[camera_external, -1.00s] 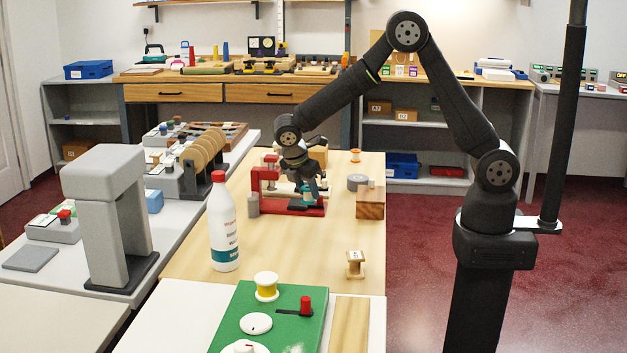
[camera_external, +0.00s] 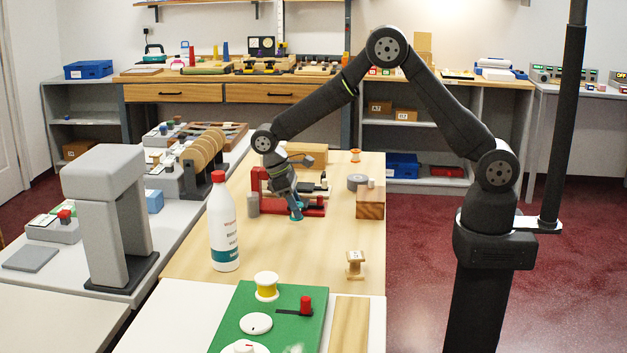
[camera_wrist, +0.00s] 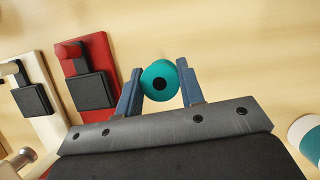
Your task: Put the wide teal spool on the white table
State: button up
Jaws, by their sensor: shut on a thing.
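The teal spool (camera_wrist: 159,82) is held between the two blue fingers of my gripper (camera_wrist: 160,88) in the wrist view. Its round end with a dark centre hole faces the camera. In the external view my gripper (camera_external: 295,209) points down in front of the red fixture, with the teal spool (camera_external: 296,213) at its tips, over the wooden table. I cannot tell whether the spool touches the wood. The white table (camera_external: 168,318) is in the foreground, nearer the camera than the wooden top.
A white bottle (camera_external: 222,230) stands to the left of my gripper. A red fixture (camera_external: 312,208) and a wooden block (camera_external: 370,205) are beside it. A wooden spool (camera_external: 355,265) stands to the right. A green board (camera_external: 285,318) with a yellow spool (camera_external: 266,286) covers part of the white table.

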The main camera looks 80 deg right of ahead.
jog(key=s+d+r+n+t+h, duration=0.1)
jog(key=s+d+r+n+h, duration=0.1)
jog(key=s+d+r+n, duration=0.3)
jog(key=s+d+r+n+t+h, duration=0.1)
jog(key=s+d+r+n+h, duration=0.15)
jog(key=s+d+n, duration=0.45)
send_over(315, 220)
jog(key=a, duration=0.1)
jog(key=shift+t+y, duration=0.3)
jog(key=shift+y, duration=0.05)
jog(key=f, duration=0.6)
jog(key=shift+w+a+f, duration=0.1)
jog(key=shift+w+a, duration=0.1)
jog(key=shift+w, duration=0.2)
jog(key=shift+f, duration=2.05)
jog(key=o, duration=0.6)
jog(key=shift+f, duration=0.15)
jog(key=o, duration=0.4)
jog(key=shift+o, duration=0.2)
